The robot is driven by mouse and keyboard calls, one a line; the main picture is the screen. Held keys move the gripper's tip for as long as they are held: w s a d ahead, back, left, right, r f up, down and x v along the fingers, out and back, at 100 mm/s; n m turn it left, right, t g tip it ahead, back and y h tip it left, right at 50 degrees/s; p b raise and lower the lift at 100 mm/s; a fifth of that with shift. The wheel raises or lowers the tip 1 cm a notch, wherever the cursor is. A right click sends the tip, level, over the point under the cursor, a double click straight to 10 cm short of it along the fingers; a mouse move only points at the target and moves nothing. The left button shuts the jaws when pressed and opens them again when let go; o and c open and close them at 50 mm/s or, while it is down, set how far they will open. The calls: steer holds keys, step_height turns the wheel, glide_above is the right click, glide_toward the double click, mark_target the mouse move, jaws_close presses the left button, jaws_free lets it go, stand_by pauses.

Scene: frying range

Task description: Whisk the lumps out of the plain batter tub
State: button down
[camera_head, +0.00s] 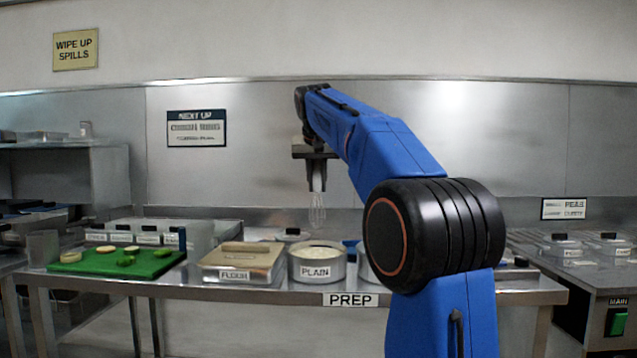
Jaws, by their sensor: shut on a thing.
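The plain batter tub (316,270) is a round metal tub with a PLAIN label, standing on the prep table. Pale batter (317,251) shows at its top; lumps are too small to make out. My gripper (317,186) is shut on the whisk (317,209), holding it by its pale handle with the wires pointing down. The whisk hangs upright above the tub, apart from the batter.
On the prep table (300,296), a flour container (240,262) stands left of the tub. Further left is a green board (115,264) with cut pieces. A blue item (352,245) and another container right of the tub are partly hidden by my arm.

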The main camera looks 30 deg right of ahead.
steer(key=shift+w+d+f, duration=0.1)
steer(key=shift+w+f, duration=0.05)
steer(key=shift+f, duration=5.85)
